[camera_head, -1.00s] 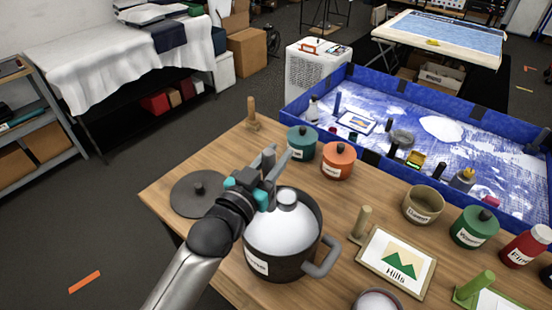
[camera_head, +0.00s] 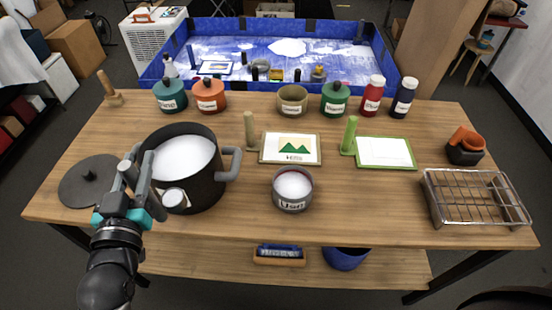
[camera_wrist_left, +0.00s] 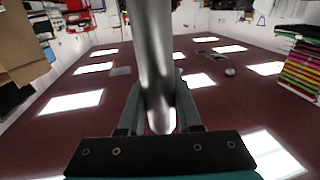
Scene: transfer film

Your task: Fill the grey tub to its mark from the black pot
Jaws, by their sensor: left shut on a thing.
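The black pot (camera_head: 207,188) stands on the left of the table, full of white material nearly to the rim. The grey tub (camera_head: 293,203), a small round labelled bowl, stands to its right with white material inside. Its mark is too small to make out. My left gripper (camera_head: 142,180) is at the pot's left front side, shut on a grey metal ladle. The ladle's shaft (camera_wrist_left: 155,65) runs between the fingers in the left wrist view. A small round cup with a pale top (camera_head: 174,200) shows at the pot's front; it appears to be the ladle's. My right gripper is out of view.
A dark lid (camera_head: 88,182) lies left of the pot. A wire rack (camera_head: 478,198) stands at the right. Lidded jars and bottles line the back edge.

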